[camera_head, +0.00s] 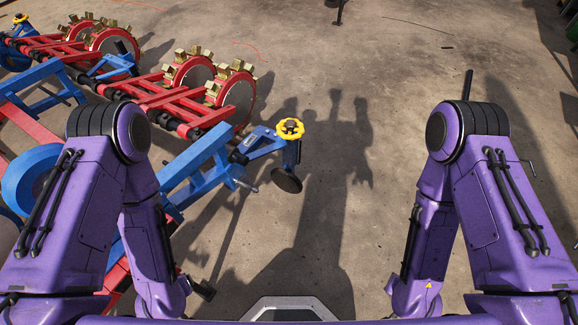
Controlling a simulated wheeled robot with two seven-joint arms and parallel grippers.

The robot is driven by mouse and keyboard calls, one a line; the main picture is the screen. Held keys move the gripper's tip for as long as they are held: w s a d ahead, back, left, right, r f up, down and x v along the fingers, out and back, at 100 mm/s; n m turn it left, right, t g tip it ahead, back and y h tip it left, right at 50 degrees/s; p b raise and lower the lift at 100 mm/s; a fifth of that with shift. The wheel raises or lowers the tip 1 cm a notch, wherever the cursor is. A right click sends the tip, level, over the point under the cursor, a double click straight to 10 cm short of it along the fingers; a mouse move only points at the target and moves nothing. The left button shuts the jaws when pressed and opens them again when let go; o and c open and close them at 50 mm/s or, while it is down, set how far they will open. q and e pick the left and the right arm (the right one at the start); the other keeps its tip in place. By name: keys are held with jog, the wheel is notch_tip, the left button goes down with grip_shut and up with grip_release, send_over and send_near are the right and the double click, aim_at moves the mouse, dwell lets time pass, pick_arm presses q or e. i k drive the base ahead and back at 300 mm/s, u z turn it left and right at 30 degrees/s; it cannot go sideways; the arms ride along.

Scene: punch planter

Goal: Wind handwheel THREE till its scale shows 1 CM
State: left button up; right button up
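A yellow handwheel (290,128) sits on top of an upright post at the near right end of the planter's blue frame (197,160), with a dark disc (287,180) below it. A second yellow handwheel (20,18) is at the far left end of the planter. I cannot read a number on either wheel, so I cannot tell which is handwheel THREE. No scale marking is legible. My purple arms stand folded at left and right, apart from the near handwheel. Neither gripper can be made out.
The red and blue planter, with several toothed punch wheels (234,93), fills the left side. Its near parts (35,175) are partly hidden behind my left arm. The concrete floor (400,90) is open in the middle, apart from shadows and a dark stand base at the top.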

aim_at(290, 124)
jog(key=z, duration=0.65)
jog(key=i, duration=0.75)
jog(key=z, duration=0.2)
